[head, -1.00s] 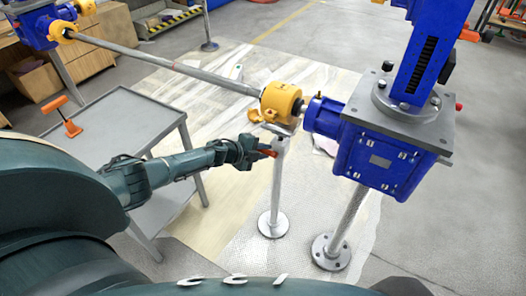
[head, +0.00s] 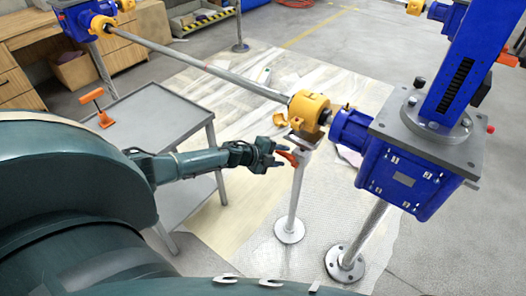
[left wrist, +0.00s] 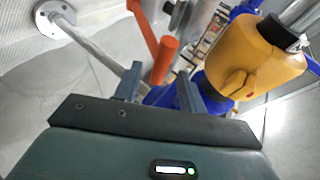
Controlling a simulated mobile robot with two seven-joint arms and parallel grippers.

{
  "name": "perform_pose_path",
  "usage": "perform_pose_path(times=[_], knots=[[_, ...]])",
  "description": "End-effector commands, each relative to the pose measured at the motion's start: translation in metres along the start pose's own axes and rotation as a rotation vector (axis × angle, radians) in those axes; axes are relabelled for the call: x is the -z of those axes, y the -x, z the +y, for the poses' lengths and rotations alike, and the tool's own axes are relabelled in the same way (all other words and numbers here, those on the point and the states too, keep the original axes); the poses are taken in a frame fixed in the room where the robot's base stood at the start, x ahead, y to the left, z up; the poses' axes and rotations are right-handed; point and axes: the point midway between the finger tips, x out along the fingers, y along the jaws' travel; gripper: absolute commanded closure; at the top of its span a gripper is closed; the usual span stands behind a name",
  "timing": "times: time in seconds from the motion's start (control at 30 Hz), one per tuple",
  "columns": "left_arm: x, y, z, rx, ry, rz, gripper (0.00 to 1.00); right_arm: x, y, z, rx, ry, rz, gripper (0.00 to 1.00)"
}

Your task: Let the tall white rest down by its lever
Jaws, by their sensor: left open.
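The tall white rest (head: 296,196) stands upright on a round base, its top plate just under the yellow coupling (head: 309,110) on the long shaft. Its orange-red lever (head: 288,158) sticks out left near the top. My left gripper (head: 281,155) is open beside the rest's upper post, with its fingers at the lever. In the left wrist view, the open fingers (left wrist: 158,92) have the orange lever (left wrist: 165,62) in the gap between their tips; whether they touch it I cannot tell. My right gripper is not in view.
A blue screw jack (head: 400,160) stands close on the right on its pole. The shaft (head: 205,67) runs to another blue jack at the far left. A grey table (head: 165,120) with a small orange-handled tool (head: 103,113) stands left. The floor behind is fairly open.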

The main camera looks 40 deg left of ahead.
Motion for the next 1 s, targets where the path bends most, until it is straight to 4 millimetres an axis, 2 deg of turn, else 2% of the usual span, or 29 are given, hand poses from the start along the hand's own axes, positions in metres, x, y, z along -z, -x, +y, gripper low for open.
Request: perform_pose_path(times=[0.03, 0.2, 0.4, 0.5, 0.87, 0.93, 1.0], knots=[[-0.001, 0.014, -0.002, -0.003, -0.002, -0.001, 0.59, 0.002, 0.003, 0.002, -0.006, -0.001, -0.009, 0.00], [0.000, 0.050, -0.002, -0.003, -0.003, -0.001, 0.59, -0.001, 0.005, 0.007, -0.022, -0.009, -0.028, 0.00], [-0.001, 0.081, 0.000, 0.000, -0.001, -0.002, 0.59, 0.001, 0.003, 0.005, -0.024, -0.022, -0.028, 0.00], [-0.001, 0.091, -0.001, 0.001, 0.001, -0.001, 0.59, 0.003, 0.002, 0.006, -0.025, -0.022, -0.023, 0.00], [0.000, 0.096, -0.002, 0.003, 0.000, -0.001, 0.59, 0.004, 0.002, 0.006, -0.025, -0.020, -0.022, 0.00], [0.001, 0.096, -0.002, 0.005, 0.004, 0.000, 0.63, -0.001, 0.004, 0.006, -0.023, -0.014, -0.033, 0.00], [0.011, 0.090, -0.001, 0.022, 0.043, 0.005, 0.69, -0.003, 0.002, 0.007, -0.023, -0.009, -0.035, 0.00]])
